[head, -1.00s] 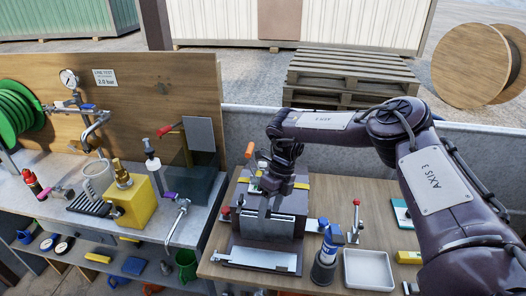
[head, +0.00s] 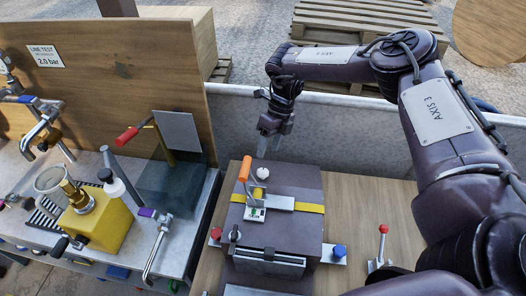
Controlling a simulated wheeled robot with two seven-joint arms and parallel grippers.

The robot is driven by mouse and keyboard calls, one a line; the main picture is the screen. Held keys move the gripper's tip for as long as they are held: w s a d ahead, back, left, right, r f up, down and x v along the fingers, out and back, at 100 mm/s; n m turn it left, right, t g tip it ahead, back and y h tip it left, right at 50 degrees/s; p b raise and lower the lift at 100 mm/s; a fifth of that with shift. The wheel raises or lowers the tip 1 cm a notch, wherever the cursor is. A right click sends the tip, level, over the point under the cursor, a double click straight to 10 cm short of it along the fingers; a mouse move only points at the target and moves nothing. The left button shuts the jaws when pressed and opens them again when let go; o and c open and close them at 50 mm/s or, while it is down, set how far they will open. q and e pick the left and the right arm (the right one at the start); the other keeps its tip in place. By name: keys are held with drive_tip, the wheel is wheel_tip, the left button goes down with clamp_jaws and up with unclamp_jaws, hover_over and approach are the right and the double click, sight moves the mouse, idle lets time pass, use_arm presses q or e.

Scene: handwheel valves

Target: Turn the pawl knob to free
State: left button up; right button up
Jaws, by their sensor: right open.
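A dark box (head: 285,180) stands on the wooden bench with a yellow strap (head: 310,208) across its top. On it sits a metal fitting (head: 280,203) with an orange-handled lever (head: 244,168), a small yellow knob (head: 258,193), a white ball (head: 262,173) and a plate with a green mark (head: 255,214). I cannot tell for sure which part is the pawl knob; the marking is too small to read. My right gripper (head: 269,146) points down, open and empty, behind the white ball and apart from the fitting. My left gripper is out of view.
A red-knobbed lever (head: 382,245) and a blue knob (head: 339,250) stand right of the box, a red knob (head: 215,233) to its left. A grey wall (head: 350,135) runs behind the bench. A yellow valve block (head: 98,222) and taps are on the left bench.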

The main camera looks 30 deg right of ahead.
sight(262, 170)
drive_tip(key=p+x, duration=0.1)
drive_tip(key=x, duration=0.3)
drive_tip(key=shift+s+a+f+p, duration=0.1)
drive_tip(key=shift+s+a+p, duration=0.1)
drive_tip(key=shift+s+p, duration=0.25)
drive_tip(key=shift+w+p+x, duration=0.2)
drive_tip(key=shift+p+x, duration=0.1)
drive_tip(key=shift+x, duration=1.25)
drive_tip(key=shift+w+f, duration=0.1)
drive_tip(key=shift+d, duration=0.1)
drive_tip(key=c, duration=1)
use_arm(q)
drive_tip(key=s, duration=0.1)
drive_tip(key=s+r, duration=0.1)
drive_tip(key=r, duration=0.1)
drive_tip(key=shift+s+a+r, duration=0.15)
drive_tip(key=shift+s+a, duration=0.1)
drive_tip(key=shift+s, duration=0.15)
